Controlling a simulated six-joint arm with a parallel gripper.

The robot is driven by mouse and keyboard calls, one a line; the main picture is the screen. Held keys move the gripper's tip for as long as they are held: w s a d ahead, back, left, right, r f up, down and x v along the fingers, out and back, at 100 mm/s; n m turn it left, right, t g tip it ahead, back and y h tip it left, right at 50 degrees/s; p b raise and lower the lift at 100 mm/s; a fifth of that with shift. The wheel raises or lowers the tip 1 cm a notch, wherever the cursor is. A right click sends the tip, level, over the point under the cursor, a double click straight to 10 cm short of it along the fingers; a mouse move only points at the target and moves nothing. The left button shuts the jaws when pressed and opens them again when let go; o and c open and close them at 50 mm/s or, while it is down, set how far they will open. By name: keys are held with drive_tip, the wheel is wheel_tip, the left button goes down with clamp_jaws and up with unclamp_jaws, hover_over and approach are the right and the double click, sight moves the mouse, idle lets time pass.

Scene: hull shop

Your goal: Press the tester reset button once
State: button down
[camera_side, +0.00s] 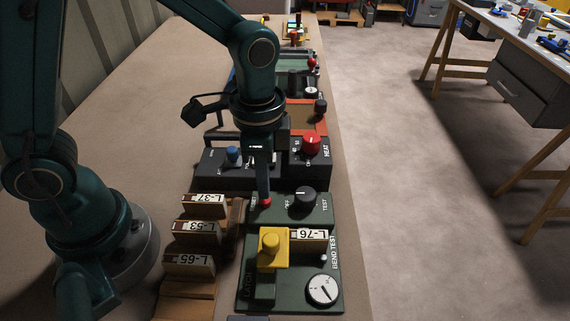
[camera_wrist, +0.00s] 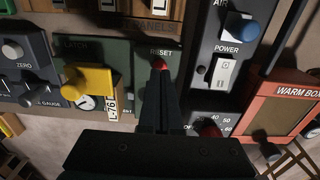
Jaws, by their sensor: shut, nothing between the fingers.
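The tester (camera_side: 318,217) is a dark green box on the bench with a black TEST knob (camera_side: 303,199) on top. Its red reset button (camera_side: 266,202) is at the left of that top, and it shows under the RESET label in the wrist view (camera_wrist: 160,63). My gripper (camera_side: 265,196) is shut and empty, pointing down. Its tips are right at the red button and cover part of it; I cannot tell whether they touch it or whether it is pressed down.
A yellow latch (camera_side: 272,248) and a panel marked L-76 (camera_side: 310,235) sit on the nearer part of the tester. Panels L-37 (camera_side: 204,199), L-53 and L-65 stand at left. Behind the tester are a blue knob (camera_side: 233,154) and a red HEAT knob (camera_side: 311,145).

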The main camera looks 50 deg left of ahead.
drive_tip(key=shift+r, duration=2.25)
drive_tip(key=shift+w+a+r, duration=0.15)
drive_tip(key=shift+r, duration=0.1)
drive_tip(key=s+a+r+n+t, duration=0.5)
drive_tip(key=s+a+n, duration=0.1)
drive_tip(key=s+n, duration=0.2)
drive_tip(key=shift+r+n+t, duration=0.3)
drive_tip(key=shift+r+n, duration=0.05)
drive_tip(key=shift+n, duration=0.15)
drive_tip(key=shift+a, duration=0.1)
